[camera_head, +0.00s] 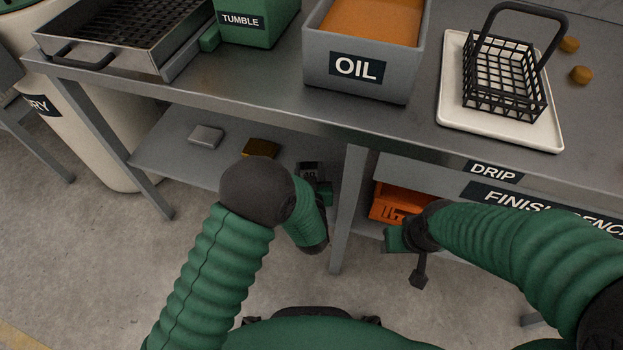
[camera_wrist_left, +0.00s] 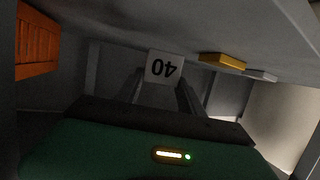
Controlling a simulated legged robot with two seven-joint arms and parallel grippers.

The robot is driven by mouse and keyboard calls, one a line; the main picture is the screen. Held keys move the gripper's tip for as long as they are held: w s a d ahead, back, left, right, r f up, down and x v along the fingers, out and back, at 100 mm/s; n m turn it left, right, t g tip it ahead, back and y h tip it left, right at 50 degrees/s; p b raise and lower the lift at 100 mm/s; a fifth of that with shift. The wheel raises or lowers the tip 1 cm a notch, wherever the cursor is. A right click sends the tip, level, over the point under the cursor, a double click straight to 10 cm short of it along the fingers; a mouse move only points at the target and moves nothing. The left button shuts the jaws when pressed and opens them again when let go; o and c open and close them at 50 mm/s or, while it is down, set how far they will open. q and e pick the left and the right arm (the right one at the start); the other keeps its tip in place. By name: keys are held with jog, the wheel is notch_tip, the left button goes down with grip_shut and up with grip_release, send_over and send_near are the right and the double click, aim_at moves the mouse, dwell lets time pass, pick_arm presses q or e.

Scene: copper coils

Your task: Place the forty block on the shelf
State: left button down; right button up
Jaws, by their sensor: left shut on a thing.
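The forty block (camera_wrist_left: 164,67) is a small grey block with a black 40 on its face. In the left wrist view it sits between the two fingers of my left gripper (camera_wrist_left: 165,92), which is shut on it. In the head view the block (camera_head: 308,168) shows small and dark at the right part of the lower shelf (camera_head: 165,150), under the bench top. Whether it touches the shelf cannot be told. My right gripper (camera_head: 408,245) is in front of the orange crate; its fingers are too unclear to read.
A gold block (camera_head: 261,147) and a silver block (camera_head: 206,137) lie on the shelf, left of the forty block. A table leg (camera_head: 349,210) stands just right of my left gripper. An orange crate (camera_head: 390,203) is beyond it. The bench edge (camera_head: 250,108) overhangs the shelf.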

pick_arm(q)
jog(key=f+b, duration=0.1)
jog(key=f, duration=0.1)
jog(key=f+b, duration=0.1)
jog(key=shift+w+d+f+b, duration=0.15)
jog(key=shift+d+f+b, duration=0.1)
jog(key=shift+f+b, duration=0.15)
jog(key=shift+r, duration=0.2)
jog(key=shift+f, duration=0.1)
jog(key=c, duration=0.7)
grip_release()
jog(key=shift+p, duration=0.3)
